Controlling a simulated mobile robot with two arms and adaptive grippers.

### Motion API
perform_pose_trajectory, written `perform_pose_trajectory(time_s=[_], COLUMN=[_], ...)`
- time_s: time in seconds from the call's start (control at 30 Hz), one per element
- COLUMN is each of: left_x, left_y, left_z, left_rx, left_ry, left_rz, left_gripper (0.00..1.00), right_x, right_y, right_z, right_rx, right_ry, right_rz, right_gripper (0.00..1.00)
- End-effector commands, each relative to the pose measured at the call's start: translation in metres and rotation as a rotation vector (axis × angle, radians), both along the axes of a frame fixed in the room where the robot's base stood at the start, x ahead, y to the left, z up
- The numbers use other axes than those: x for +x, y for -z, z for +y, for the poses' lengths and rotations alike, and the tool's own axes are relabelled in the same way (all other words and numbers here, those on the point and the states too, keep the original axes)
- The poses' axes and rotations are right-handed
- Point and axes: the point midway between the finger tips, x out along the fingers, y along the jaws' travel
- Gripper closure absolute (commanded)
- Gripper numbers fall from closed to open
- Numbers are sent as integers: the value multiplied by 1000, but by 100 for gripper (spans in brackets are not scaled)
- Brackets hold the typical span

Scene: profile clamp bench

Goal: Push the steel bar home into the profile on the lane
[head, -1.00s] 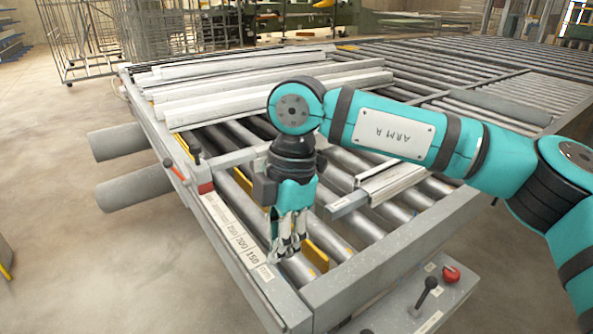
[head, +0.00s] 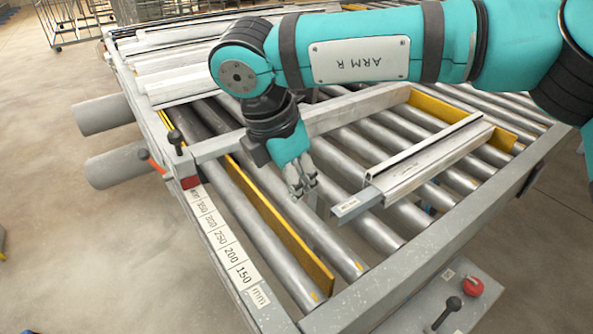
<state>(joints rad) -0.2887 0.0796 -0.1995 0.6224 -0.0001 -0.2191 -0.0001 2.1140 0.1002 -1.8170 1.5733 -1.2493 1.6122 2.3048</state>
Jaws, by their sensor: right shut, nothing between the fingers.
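The steel bar (head: 356,203) is a grey flat-ended bar with a small label. It sticks out of the near left end of the white profile (head: 432,163), which lies across the rollers of the lane. The rest of the bar is hidden inside the profile. My right gripper (head: 303,194) is shut and empty, pointing down above the rollers. It is a little left of the bar's outer end, with a visible gap between them. My left gripper is not in view.
A yellow strip (head: 283,233) runs along the rollers left of the gripper. A scale rail (head: 227,245) edges the bench at left. More white profiles (head: 180,62) lie behind. A red knob (head: 473,286) and a black lever (head: 447,312) sit at front right.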

Motion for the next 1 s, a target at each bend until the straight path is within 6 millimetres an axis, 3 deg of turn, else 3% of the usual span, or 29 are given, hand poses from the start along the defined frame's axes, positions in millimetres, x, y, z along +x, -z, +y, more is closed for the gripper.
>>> perform_pose_trajectory(time_s=[0.1,0.2,0.3,0.4,0.6,1.0], left_x=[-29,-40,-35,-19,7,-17], left_y=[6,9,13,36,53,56], left_z=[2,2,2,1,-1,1], left_rx=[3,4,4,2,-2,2], left_ry=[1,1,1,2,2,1], left_rz=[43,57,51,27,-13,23], left_gripper=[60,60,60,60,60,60], right_x=[2,4,7,10,12,13], right_y=[15,28,43,58,71,70], right_z=[-3,-7,-10,-12,-16,-17], right_rx=[1,-1,1,4,2,2], right_ry=[0,1,2,3,0,0], right_rz=[2,4,2,0,1,1], right_gripper=[100,100,100,100,100,100])
